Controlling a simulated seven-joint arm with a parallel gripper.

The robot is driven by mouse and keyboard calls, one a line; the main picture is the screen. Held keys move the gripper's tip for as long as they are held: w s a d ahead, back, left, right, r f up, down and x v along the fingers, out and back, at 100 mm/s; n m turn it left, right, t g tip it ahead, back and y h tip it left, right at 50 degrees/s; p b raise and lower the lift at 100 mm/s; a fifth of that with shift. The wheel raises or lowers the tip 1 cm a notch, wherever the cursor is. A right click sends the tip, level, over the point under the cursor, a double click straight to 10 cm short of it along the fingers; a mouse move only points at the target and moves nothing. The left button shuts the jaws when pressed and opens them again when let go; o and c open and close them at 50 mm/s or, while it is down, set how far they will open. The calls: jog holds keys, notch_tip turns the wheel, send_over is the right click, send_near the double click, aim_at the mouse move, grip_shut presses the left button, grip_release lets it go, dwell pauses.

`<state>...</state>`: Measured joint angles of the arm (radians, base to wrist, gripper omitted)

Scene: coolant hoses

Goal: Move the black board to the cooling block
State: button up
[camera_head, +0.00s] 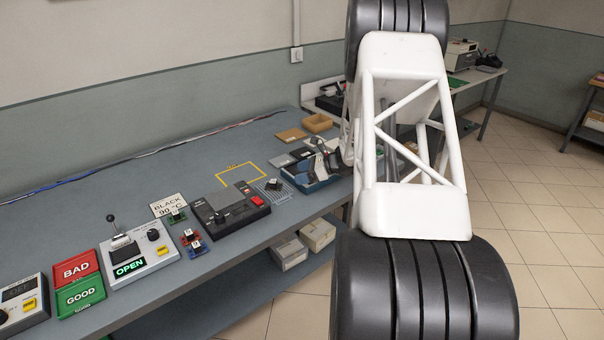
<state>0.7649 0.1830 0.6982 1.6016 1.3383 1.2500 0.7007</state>
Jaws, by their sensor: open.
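A small dark board (273,184) that looks black sits at the far end of a grey ribbed or gridded piece (273,194) on the bench. I cannot tell for sure whether this grey piece is the cooling block. A sign reading "BLACK 90 °C" (169,205) stands on the bench further left.
The bench (150,180) also holds a black device (230,210), a grey device showing "OPEN" (140,252), red "BAD" (77,269) and green "GOOD" (80,295) trays, small green, red and blue boards (194,247), and a filled blue bin (318,183).

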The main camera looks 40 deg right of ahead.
jog(key=shift+a, duration=0.1)
jog(key=s+a+r+n+g+h, duration=0.15)
jog(key=s+a+r+n, duration=0.35)
jog(key=a, duration=0.5)
jog(key=s+a+r+n+g, duration=0.3)
jog(key=a+r+n, duration=0.1)
jog(key=a+r, duration=0.4)
jog(key=s+a+r+n+g+h, duration=0.1)
jog(key=s+a+r+n+g, duration=0.3)
jog(key=a, duration=0.7)
jog(key=s+a+r+n+h, duration=0.2)
jog(key=s+a+n, duration=0.2)
jog(key=s, duration=0.4)
jog(key=s+a+r+n+t+h, duration=0.1)
jog(key=s+a+r+n+h, duration=0.1)
jog(key=s, duration=0.7)
jog(key=s+a+r+n+h, duration=0.2)
jog(key=s+a+n, duration=0.4)
jog(key=s, duration=0.3)
jog(key=shift+a+r+n+h, duration=0.25)
jog(key=shift+r+n+h, duration=0.1)
jog(key=shift+n+h, duration=0.45)
jog(key=shift+t, duration=0.25)
